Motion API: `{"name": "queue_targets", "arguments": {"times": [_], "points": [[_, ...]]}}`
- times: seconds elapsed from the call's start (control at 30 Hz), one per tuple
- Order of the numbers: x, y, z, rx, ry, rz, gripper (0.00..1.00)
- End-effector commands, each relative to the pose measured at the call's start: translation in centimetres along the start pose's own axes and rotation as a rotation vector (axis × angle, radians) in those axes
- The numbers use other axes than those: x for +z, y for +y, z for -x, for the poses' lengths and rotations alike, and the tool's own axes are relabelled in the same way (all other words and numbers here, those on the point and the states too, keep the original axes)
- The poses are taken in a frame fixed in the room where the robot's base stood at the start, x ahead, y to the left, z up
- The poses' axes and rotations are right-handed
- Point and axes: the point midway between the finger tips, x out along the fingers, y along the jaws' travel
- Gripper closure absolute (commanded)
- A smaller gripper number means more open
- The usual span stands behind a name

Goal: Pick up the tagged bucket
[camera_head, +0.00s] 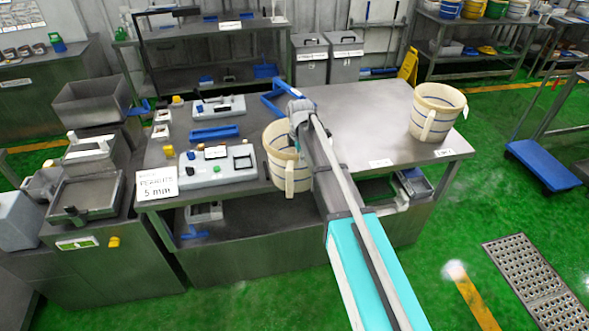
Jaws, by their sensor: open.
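Two cream buckets with dark stripes are in view. One bucket (278,150) is at the middle of the steel table's front edge, partly covered by my arm. Its handle faces the camera, and I see no clear tag on it. My gripper (298,125) is at this bucket's upper right rim; it is open, but its fingertips are small and partly hidden. I cannot tell whether they touch the rim. The other bucket (438,112) stands upright on the table's right end, apart from my gripper. A small pale piece, perhaps a tag, sticks out at its right side.
The steel table (365,110) is bare between the buckets. Grey trays with small parts (215,172), a blue bar (213,133) and a paper sign (157,184) are on its left part. A blue cart (543,165) is at right. Green floor is open in front.

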Motion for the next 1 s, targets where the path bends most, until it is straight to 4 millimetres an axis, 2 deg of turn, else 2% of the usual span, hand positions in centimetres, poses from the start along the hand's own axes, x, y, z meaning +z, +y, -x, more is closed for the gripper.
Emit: {"name": "queue_targets", "arguments": {"times": [0.57, 0.67, 0.83, 1.0], "points": [[-0.01, 0.00, -0.03, 0.000, 0.000, 0.000, 0.54], [-0.01, 0.00, -0.03, 0.000, 0.000, 0.000, 0.69], [-0.10, 0.00, -0.03, 0.000, 0.000, 0.001, 1.00], [-0.10, 0.01, -0.03, 0.000, 0.000, 0.001, 1.00]]}}
